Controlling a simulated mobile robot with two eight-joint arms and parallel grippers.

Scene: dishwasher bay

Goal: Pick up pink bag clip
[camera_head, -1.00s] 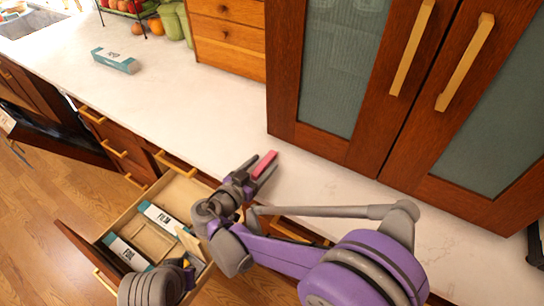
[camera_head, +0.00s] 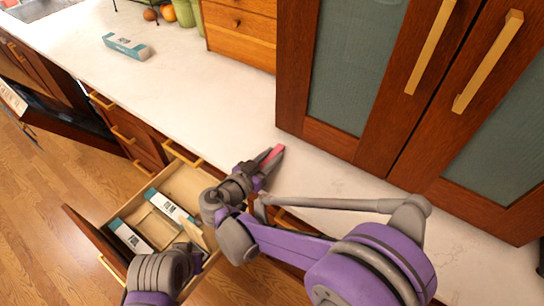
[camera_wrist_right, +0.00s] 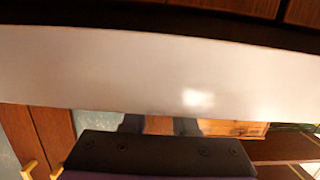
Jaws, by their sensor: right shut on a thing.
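The pink bag clip (camera_head: 277,151) shows as a small pink strip between the fingers of my right gripper (camera_head: 270,160) in the head view. The gripper is shut on it, over the front part of the pale counter. The fingers hide part of the clip. In the right wrist view the two dark fingers (camera_wrist_right: 160,126) show only in part and the clip cannot be made out. My left arm is at the bottom left of the head view, by the open drawer; its fingertips cannot be made out.
An open drawer (camera_head: 184,186) holds boxes, including a film box (camera_head: 170,207) and a foil box (camera_head: 130,238). A teal-and-white box (camera_head: 126,46) lies on the counter (camera_head: 190,98). A glass-fronted wooden cabinet (camera_head: 318,135) stands behind the gripper. The counter between box and gripper is clear.

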